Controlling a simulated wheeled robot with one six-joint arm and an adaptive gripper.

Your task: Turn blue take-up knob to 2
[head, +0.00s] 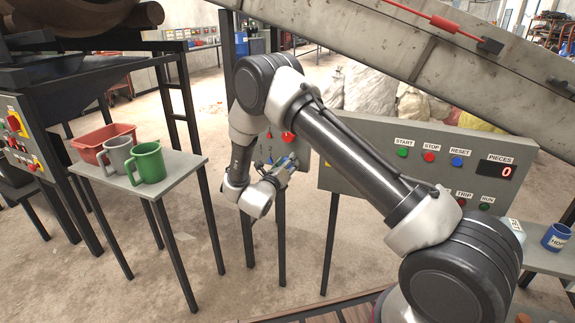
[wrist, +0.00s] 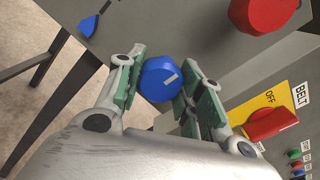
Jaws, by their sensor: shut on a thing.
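The blue take-up knob (wrist: 158,79) sits between the green-padded fingers of my gripper (wrist: 160,84) in the wrist view. It is round with a pale pointer mark on its face, slanted toward the upper right of that picture. My gripper is shut on the knob, one finger on each side. In the head view my gripper (head: 284,171) is at the small grey panel on dark legs, and it covers the knob there. I cannot read which number the pointer mark faces.
A red knob (wrist: 264,12) is near the blue one, and a blue pointer-shaped piece (wrist: 93,22) is at upper left. A yellow BELT switch plate (wrist: 274,108) is at right. A table (head: 190,165) holds green and grey mugs. A larger control panel (head: 350,180) stands right.

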